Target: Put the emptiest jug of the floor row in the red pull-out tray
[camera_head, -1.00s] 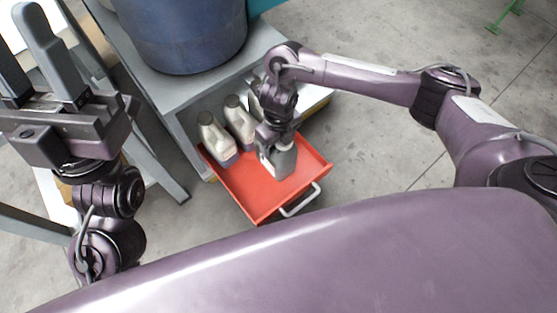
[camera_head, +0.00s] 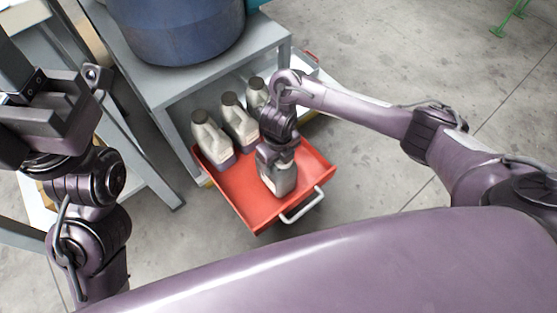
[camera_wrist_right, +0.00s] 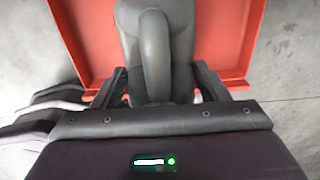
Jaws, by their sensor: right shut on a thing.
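The red pull-out tray (camera_head: 236,192) juts from under the grey bench. My right gripper (camera_head: 277,155) is shut on a grey-white jug (camera_head: 281,181) over the tray's front half. In the right wrist view, the grey jug handle (camera_wrist_right: 156,60) rises between the fingers, with the red tray (camera_wrist_right: 229,55) around it. The jug looks upright; I cannot tell if its base touches the tray floor. More pale jugs, the left (camera_head: 211,138), middle (camera_head: 239,122) and right (camera_head: 257,93), stand in a row behind the tray. My left gripper (camera_head: 38,62) is empty, fingers apart, at the left edge.
A large blue drum (camera_head: 178,30) stands on the grey bench (camera_head: 173,88) above the row. A white handle (camera_head: 302,206) is on the tray's front. Open concrete floor (camera_head: 375,170) lies to the right. A green stand (camera_head: 510,15) is far off at upper right.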

